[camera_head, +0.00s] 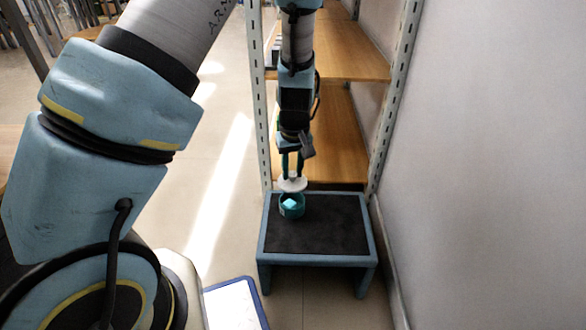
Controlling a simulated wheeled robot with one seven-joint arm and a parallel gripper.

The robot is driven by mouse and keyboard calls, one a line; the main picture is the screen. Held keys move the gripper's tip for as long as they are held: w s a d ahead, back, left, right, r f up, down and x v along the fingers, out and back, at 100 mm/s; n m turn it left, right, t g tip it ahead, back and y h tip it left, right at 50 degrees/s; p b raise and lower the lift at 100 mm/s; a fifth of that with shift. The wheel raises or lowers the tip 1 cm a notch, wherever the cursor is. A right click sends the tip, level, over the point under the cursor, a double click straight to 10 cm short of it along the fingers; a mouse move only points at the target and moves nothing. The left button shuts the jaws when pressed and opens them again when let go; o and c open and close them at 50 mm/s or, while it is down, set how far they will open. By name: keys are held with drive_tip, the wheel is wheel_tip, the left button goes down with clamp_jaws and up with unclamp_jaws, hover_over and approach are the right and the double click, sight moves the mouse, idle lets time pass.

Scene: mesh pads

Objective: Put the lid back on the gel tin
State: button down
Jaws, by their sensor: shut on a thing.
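The gel tin (291,211) is a small teal round container on the left back part of a low stool. Something pale blue-white shows in its open top. My gripper (292,176) points down just above the tin. Its fingers are shut on a white round lid (293,185). The lid is held roughly over the tin, close to its rim. I cannot tell whether the lid touches the tin.
The low stool (332,246) has a dark top and blue-grey frame, with its right part clear. Wooden shelves (340,133) on metal uprights stand behind it. A white wall (480,170) is at the right. A blue-edged white panel (234,305) lies at front left.

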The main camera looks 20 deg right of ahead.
sight(293, 181)
drive_tip(key=shift+w+f+b, duration=0.15)
drive_tip(key=shift+f+b, duration=0.2)
wheel_tip(293, 181, down, 4)
drive_tip(key=b, duration=0.4)
drive_tip(key=shift+f+b, duration=0.5)
drive_tip(key=shift+f, duration=0.35)
drive_tip(key=shift+p, duration=0.7)
idle(0.5)
drive_tip(key=shift+f, duration=0.15)
idle(0.9)
drive_tip(key=shift+p, duration=0.6)
idle(0.5)
drive_tip(key=shift+c, duration=0.2)
unclamp_jaws()
idle(0.3)
